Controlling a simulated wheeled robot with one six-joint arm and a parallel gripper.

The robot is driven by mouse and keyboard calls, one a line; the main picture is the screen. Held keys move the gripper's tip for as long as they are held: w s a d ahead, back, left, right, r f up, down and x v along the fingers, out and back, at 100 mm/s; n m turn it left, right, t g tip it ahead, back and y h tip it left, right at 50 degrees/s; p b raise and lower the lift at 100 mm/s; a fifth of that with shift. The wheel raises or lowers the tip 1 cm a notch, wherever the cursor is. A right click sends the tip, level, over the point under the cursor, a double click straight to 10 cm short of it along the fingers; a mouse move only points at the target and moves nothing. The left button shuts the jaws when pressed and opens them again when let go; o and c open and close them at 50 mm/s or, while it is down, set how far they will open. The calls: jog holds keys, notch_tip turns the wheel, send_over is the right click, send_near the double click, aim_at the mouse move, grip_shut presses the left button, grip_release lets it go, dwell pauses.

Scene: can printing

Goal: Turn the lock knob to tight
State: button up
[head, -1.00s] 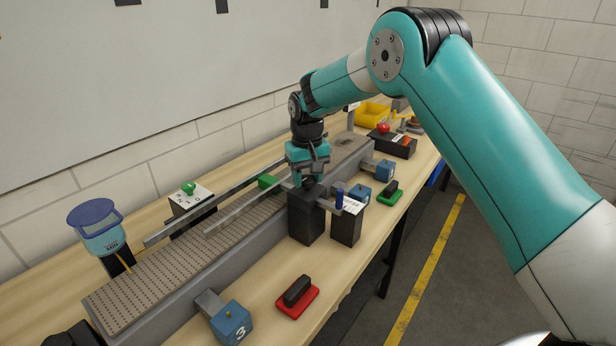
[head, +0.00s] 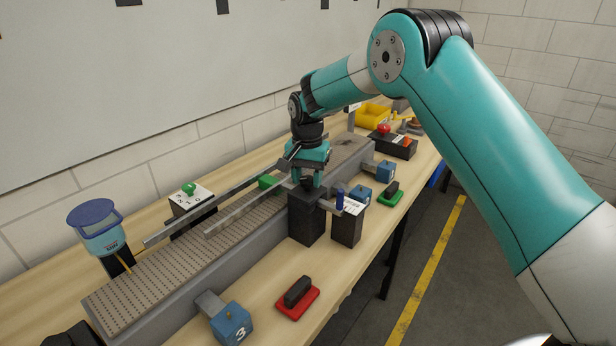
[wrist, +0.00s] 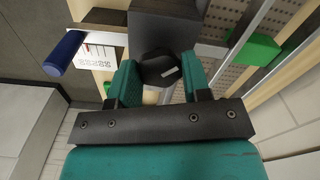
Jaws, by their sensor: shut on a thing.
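The lock knob (wrist: 160,70) is a dark, many-sided knob with a white mark on top, seen in the wrist view. It sits on a dark block (head: 307,217) beside the conveyor. My gripper (wrist: 158,80) is shut on the knob, one teal finger on each side. In the head view my gripper (head: 308,180) points down at the top of the block, and its fingers mostly hide the knob. I cannot read a tight marking.
The perforated conveyor (head: 180,270) with metal guide rails runs behind the block. A green block (head: 268,182) lies at the rails. A blue box marked 3 (head: 231,324) and a red pad with a black grip (head: 298,298) are in front. Clear wood lies between.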

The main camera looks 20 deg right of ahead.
aim_at(307, 179)
jog(key=shift+w+r, duration=0.2)
jog(key=shift+r, duration=0.05)
jog(key=o, duration=0.7)
jog(key=shift+o, duration=1.2)
jog(key=shift+f, duration=0.15)
jog(key=shift+s, duration=0.1)
notch_tip(307, 179, up, 17)
jog(key=b, duration=0.2)
jog(key=shift+r+b, duration=0.2)
jog(key=shift+b, duration=0.1)
